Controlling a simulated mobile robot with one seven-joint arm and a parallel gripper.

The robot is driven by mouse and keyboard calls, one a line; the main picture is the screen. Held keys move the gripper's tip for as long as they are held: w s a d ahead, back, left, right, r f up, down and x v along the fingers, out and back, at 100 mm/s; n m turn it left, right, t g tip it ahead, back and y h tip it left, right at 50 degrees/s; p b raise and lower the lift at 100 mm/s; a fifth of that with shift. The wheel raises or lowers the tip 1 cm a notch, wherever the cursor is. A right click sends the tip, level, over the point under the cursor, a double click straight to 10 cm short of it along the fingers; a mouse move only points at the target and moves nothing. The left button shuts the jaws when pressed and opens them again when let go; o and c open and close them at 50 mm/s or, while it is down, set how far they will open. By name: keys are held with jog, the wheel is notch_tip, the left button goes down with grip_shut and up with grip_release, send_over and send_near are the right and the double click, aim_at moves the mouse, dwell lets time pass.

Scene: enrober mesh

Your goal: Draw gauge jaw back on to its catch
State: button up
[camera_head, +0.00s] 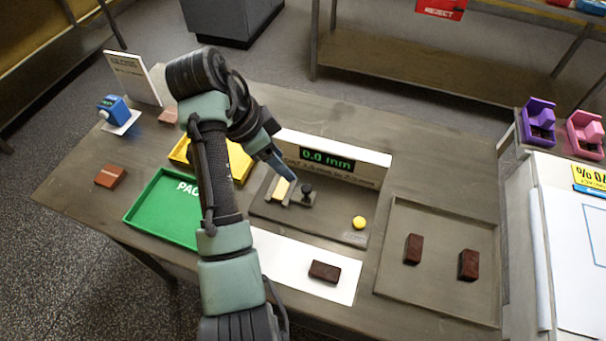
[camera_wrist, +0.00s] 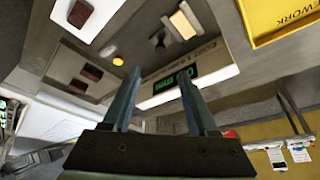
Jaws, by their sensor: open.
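The gauge (camera_head: 330,218) is a dark plate on the table with a green display (camera_head: 326,159) reading 0.0 mm. On it are a pale bar (camera_head: 281,190), a black knob (camera_head: 307,188) and a yellow round button (camera_head: 359,222). The pale bar and knob look like the jaw parts; I cannot make out the catch. In the wrist view the pale bar (camera_wrist: 184,22), black knob (camera_wrist: 160,40) and display (camera_wrist: 178,81) lie beyond the fingertips. My gripper (camera_wrist: 158,76) is open and empty. In the head view it hangs above the gauge's left part, partly hidden by my arm.
A white sheet with a brown block (camera_head: 324,271) lies in front of the gauge. A grey tray (camera_head: 440,307) with two brown blocks is at right. The green tray (camera_head: 150,205) and yellow tray (camera_head: 240,165) are at left. The display panel (camera_head: 372,167) stands behind the gauge.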

aim_at(306, 188)
jog(key=p+x, duration=0.1)
jog(key=x, duration=1.1)
jog(key=shift+w+d+f, duration=0.1)
jog(key=shift+f, duration=0.2)
grip_shut()
dwell(0.8)
